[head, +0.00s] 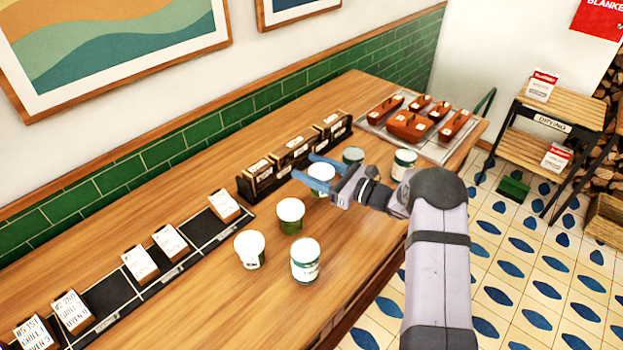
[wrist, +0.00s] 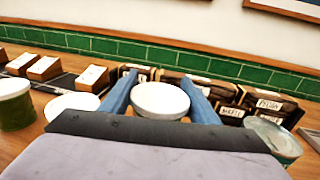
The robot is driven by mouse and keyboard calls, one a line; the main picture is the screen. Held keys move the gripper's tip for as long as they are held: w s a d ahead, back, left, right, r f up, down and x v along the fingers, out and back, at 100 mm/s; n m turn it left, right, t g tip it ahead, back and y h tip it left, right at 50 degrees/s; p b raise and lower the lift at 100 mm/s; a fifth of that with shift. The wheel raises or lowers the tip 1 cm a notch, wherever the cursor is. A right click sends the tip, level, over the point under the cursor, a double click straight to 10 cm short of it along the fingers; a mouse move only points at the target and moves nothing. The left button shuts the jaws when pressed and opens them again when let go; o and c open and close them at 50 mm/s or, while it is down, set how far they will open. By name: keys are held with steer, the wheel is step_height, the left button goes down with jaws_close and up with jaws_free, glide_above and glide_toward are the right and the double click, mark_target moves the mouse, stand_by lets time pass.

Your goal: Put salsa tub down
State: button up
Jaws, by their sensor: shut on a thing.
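My gripper (head: 306,167) has its two blue fingers closed around a tub (head: 321,174) with a white lid, over the middle of the wooden counter. In the wrist view the white lid of this tub (wrist: 160,99) shows between the fingers. I take it as the salsa tub, but its label is not readable. The tub looks upright. Its lower part is mostly hidden by the gripper, and I cannot tell whether it touches the counter.
Other tubs stand close by: two to the right (head: 353,155) (head: 404,164) and three nearer the front left (head: 290,212) (head: 250,250) (head: 305,262). Dark boxes (head: 294,158) line the back. A tray (head: 454,152) of brown pans is far right. Bare counter (head: 190,290) lies front left.

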steer(key=shift+f+p, duration=0.55)
steer(key=shift+f, duration=1.45)
steer(key=shift+f, duration=0.15)
steer(key=o, duration=1.2)
steer(key=shift+o, duration=0.2)
steer(key=shift+r, duration=0.2)
steer(key=b+v, duration=0.3)
steer(key=v, duration=0.7)
steer(key=shift+d+f, duration=0.15)
steer(key=shift+f, duration=0.05)
steer(key=shift+v, duration=0.95)
steer(key=shift+r, duration=0.15)
